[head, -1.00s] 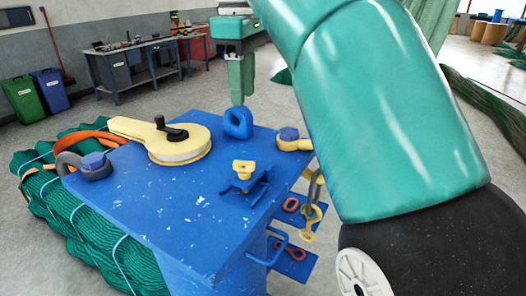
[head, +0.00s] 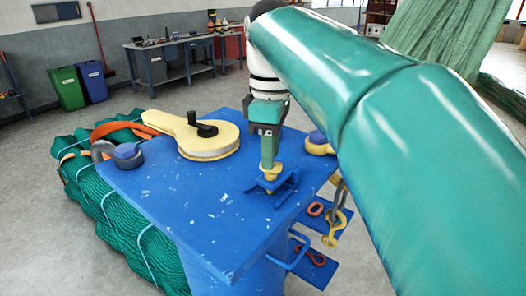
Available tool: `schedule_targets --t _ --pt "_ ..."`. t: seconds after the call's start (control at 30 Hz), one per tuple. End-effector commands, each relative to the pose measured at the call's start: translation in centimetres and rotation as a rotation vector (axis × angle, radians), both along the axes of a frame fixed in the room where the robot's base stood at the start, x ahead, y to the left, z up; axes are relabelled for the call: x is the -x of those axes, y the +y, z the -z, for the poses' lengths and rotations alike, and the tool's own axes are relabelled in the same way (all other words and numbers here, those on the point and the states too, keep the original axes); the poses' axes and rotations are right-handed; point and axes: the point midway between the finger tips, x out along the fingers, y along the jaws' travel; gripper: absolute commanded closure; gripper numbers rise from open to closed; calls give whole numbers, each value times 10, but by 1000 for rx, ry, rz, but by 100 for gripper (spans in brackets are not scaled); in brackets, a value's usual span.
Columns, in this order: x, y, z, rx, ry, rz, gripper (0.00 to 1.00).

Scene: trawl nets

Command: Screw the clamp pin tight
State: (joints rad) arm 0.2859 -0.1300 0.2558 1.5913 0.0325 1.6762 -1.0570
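The clamp pin (head: 271,173) has a yellow head and sits in a small blue clamp (head: 262,188) on top of the blue stand (head: 190,215). My gripper (head: 268,164) points straight down over it, its green fingers reaching the yellow head. The fingers line up one behind the other in this view and hide the top of the pin. I cannot tell whether they are closed on it. How deep the pin sits in the clamp is also unclear.
A yellow block with a black knob (head: 208,140) lies on the stand. Blue side shelves hold an orange ring (head: 315,209). Green netting (head: 120,215) lies left. A workbench (head: 180,55) stands behind.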

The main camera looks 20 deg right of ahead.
Motion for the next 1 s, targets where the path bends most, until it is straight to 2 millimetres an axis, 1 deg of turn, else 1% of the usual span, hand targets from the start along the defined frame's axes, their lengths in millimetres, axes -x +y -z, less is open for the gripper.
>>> schedule_targets --t 0.03,0.1,0.2,0.47,0.6,0.63,0.87,1.0 --pt "0 -1 7 0 1 1 68" --pt "0 -1 13 0 1 1 68" --pt "0 -2 18 -1 -1 1 68" --pt "0 -2 19 -1 -1 0 68" --pt "0 -2 19 -1 -1 0 96" --pt "0 -2 19 -1 -1 0 100" --pt "0 -2 19 -1 -1 18 100" --pt "0 -1 19 0 0 111 100"
